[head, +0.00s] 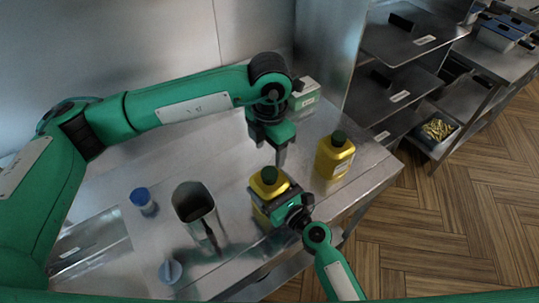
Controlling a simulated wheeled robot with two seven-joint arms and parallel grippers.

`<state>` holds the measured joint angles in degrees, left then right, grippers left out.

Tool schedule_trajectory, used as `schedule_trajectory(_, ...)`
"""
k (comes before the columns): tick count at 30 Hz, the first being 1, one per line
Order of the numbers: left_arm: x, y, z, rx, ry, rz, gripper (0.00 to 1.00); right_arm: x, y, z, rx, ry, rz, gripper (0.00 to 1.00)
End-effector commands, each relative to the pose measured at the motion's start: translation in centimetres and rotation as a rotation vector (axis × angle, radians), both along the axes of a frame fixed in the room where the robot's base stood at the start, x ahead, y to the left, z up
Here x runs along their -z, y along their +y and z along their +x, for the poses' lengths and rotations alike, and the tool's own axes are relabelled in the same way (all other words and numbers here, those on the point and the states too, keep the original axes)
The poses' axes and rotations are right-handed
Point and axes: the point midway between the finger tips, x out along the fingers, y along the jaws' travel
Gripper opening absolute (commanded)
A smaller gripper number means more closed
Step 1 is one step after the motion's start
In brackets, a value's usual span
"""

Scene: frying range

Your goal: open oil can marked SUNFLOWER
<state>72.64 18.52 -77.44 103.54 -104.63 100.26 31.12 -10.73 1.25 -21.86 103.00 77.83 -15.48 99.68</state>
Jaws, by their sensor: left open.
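A yellow oil can (259,214) with a dark green cap (269,175) stands upright near the table's front edge. My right gripper (274,197) is shut on this can's body, below the cap. My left gripper (281,157) points down, open and empty, above and just behind the capped top. A second yellow oil can (334,160), also with a green cap, stands to the right, apart from both grippers. Its label faces right and is too small to read. The held can's label is hidden, so I cannot tell which one is marked SUNFLOWER.
A blue-capped jar (143,200) and a grey-blue knob-like item (170,270) lie further left. A green-and-white box (304,95) is behind my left gripper. Metal shelves (404,45) stand at the back right.

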Motion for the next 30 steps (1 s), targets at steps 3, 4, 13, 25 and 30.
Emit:
schedule_trajectory(3,0.00,0.01,0.02,0.188,0.000,0.000,0.57,0.05,-0.02,-0.01,0.000,0.001,-0.001,0.21)
schedule_trajectory(4,0.01,0.01,0.01,0.237,0.000,0.000,0.57,0.05,-0.02,-0.01,0.000,0.001,-0.001,0.21)
schedule_trajectory(13,0.03,0.00,0.00,0.730,0.000,0.000,0.57,0.07,-0.02,-0.01,0.000,0.001,-0.001,0.21)
schedule_trajectory(25,-0.02,-0.01,0.02,1.386,-0.001,0.000,0.57,0.08,-0.03,-0.02,0.000,0.001,-0.001,0.21)
schedule_trajectory(30,-0.01,0.00,0.01,1.665,0.000,0.001,0.57,0.09,-0.02,-0.02,0.000,0.002,-0.001,0.21)
